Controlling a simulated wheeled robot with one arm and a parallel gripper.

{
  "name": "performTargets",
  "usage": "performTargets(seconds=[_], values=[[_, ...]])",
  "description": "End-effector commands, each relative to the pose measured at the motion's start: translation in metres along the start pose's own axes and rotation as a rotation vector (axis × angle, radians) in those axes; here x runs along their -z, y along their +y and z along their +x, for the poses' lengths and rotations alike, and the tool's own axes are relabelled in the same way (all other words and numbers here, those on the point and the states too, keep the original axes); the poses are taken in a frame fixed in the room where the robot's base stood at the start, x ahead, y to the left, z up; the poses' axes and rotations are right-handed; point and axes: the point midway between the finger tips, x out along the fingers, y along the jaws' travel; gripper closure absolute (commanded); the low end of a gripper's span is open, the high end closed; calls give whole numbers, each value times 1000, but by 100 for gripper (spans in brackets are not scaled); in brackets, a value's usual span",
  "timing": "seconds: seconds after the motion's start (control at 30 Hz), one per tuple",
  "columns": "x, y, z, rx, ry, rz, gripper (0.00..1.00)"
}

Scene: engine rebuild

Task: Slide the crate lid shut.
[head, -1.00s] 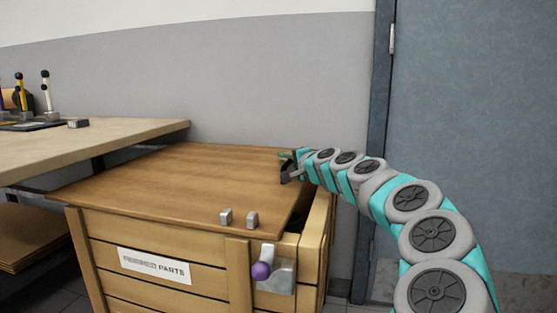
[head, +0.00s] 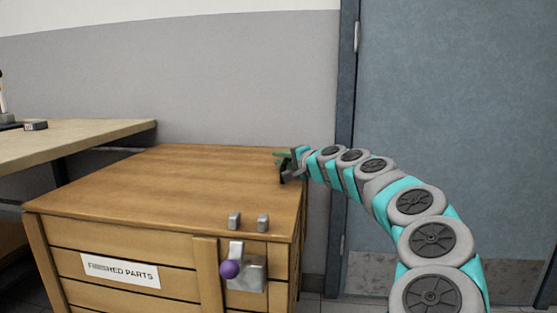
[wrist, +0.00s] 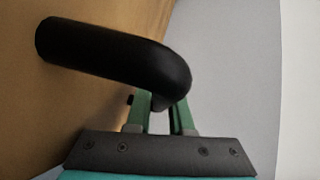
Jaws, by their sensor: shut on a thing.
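The wooden crate lid (head: 180,185) lies flat on top of the wooden crate (head: 130,247) and covers its top, with its right edge about in line with the crate's right side. A black bar handle (wrist: 110,54) is fixed to the lid near its right edge. My gripper (head: 288,165) is shut on this handle, and its green fingers (wrist: 162,112) show at the handle's bend in the wrist view. The front of the crate carries a metal latch with a purple knob (head: 230,269). Two small metal blocks (head: 248,222) stand on the lid above it.
A workbench (head: 75,142) stands at the left, behind and beside the crate. A grey wall (head: 240,80) is behind the crate. A blue-grey door (head: 455,110) and its frame are at the right, behind my arm.

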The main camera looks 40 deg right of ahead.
Motion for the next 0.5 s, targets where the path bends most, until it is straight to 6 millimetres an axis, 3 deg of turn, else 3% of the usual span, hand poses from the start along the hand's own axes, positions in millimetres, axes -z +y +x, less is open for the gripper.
performTargets(seconds=[0.13,0.5], values=[[3,2,-2,-1,6,1,68],[3,1,-8,0,4,1,68]])
